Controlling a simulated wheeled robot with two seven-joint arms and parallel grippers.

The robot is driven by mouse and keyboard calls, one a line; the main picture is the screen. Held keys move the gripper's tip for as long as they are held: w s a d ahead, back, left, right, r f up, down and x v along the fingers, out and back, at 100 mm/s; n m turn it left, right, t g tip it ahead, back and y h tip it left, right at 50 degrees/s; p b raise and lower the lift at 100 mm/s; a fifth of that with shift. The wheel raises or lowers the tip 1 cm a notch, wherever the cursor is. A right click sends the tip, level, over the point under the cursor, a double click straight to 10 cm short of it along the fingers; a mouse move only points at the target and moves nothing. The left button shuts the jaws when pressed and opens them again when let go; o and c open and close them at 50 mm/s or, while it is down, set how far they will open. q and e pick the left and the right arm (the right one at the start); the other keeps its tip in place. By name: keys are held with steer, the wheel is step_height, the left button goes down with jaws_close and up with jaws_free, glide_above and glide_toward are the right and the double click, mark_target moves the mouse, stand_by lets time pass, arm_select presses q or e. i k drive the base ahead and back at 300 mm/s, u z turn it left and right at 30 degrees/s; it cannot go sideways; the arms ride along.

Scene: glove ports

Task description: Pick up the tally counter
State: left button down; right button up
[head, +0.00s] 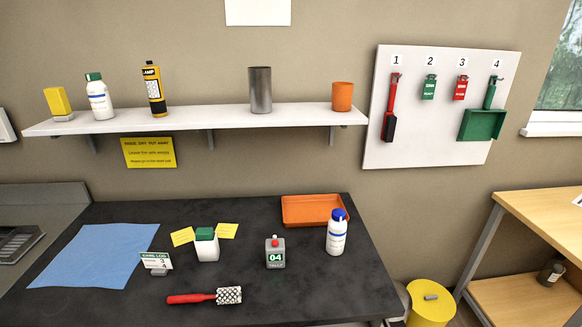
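The tally counter (275,253) is a small grey box with a red button on top and a display reading 04. It stands upright on the dark bench top (110,300), right of the middle of the bench. Nothing touches it or covers its front. Neither of my grippers shows in the head view.
A white bottle with a blue cap (336,233) stands right of the counter. An orange tray (312,211) lies behind it. A red-handled brush (205,297) lies front left, and a green-lidded container (207,246) stands left. A shelf (200,117) with several items hangs above.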

mark_target(275, 256)
steer(key=z, duration=0.55)
steer(key=k, duration=1.3)
steer(key=z, duration=0.95)
steer(key=i, duration=1.65)
steer(key=u, duration=0.85)
